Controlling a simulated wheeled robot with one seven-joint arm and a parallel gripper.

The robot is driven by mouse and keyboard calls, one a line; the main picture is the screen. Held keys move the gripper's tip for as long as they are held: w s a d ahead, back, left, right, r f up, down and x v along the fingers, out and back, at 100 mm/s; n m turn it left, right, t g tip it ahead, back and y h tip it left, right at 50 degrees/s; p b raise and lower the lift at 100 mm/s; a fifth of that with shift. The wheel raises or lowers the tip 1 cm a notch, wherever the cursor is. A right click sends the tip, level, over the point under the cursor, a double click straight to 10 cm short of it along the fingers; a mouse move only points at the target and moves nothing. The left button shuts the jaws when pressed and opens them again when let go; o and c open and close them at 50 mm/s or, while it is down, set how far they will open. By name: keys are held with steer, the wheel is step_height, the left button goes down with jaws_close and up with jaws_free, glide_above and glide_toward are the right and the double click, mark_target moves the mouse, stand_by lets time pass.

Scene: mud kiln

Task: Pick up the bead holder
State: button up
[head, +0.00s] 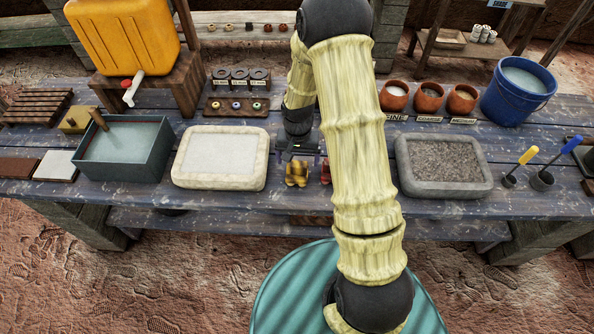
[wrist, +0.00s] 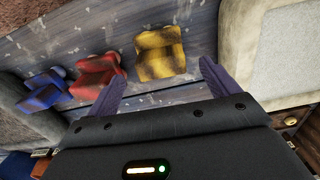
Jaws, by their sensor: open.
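Three small blocky pieces with notched tops, which may be bead holders, stand in a row on the blue table: a yellow one (wrist: 160,53), a red one (wrist: 97,76) and a blue one (wrist: 41,90). In the head view the yellow piece (head: 296,174) shows fully, the red one (head: 326,172) partly; my arm hides the blue one. My gripper (wrist: 158,80) is open and empty, its purple fingers pointing down toward the row. The yellow piece lies just beyond and between the fingertips; the red piece is close by the left fingertip. Contact cannot be told.
A white-filled tray (head: 178,180) is left of the row and a grey gravel-filled tray (head: 485,191) right of it. A dark board with coloured rings (head: 213,113) lies behind. Clay pots (head: 428,103), a blue bucket (head: 491,119) and a teal basin (head: 157,170) stand around.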

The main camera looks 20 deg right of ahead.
mark_target(297, 164)
steer(key=shift+f, duration=0.1)
steer(key=shift+s+f, duration=0.15)
steer(key=shift+f, duration=0.15)
steer(key=shift+a+f+p, duration=0.15)
steer(key=shift+f+p, duration=0.7)
steer(key=shift+f, duration=1.35)
steer(key=c, duration=1.2)
steer(key=shift+r, duration=0.2)
